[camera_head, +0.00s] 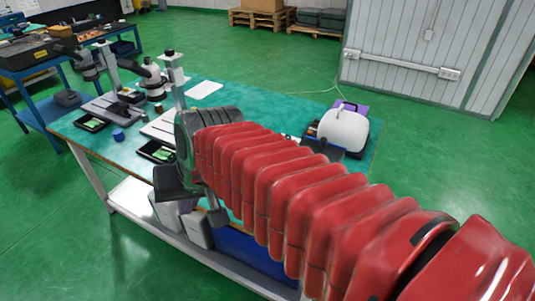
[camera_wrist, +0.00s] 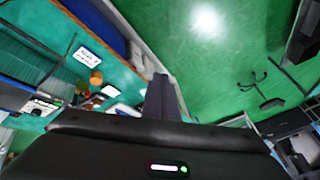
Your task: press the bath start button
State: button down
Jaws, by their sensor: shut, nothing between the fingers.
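My gripper (camera_wrist: 160,82) shows in the wrist view as a dark narrow pair of fingers, closed together and empty, pointing up the picture. In the head view my red arm ends in a grey wrist over the front edge of the green-topped bench (camera_head: 230,97), and the gripper is partly hidden behind it. A white rounded device (camera_head: 343,130) stands at the bench's right end, well away from my gripper; I cannot tell whether it is the bath. No bath start button can be made out in either view.
Microscopes (camera_head: 152,78), black trays (camera_head: 92,122) and a blue round container (camera_head: 118,135) stand on the bench's left part. White boxes (camera_head: 196,228) sit on the lower shelf. A blue bench (camera_head: 40,80) stands at far left. Green floor is free at right.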

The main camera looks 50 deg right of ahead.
jog(key=w+d+m+t, duration=0.1)
jog(key=w+d+m, duration=0.5)
jog(key=d, duration=0.3)
jog(key=w+d+m, duration=0.5)
jog(key=d+m, duration=0.2)
jog(key=d, duration=0.1)
jog(key=d+f+m+t+h, duration=0.1)
jog(key=d+m, duration=0.8)
jog(key=d, duration=1.2)
notch_tip(320, 180, down, 2)
jog(key=shift+w+f+m+t, duration=0.1)
jog(key=shift+w+m+t, duration=0.2)
jog(key=shift+t, duration=0.5)
jog(key=shift+a+f, duration=0.1)
jog(key=shift+f, duration=0.1)
jog(key=shift+f, duration=4.2)
jog(key=shift+f, duration=0.15)
jog(key=shift+f, duration=0.25)
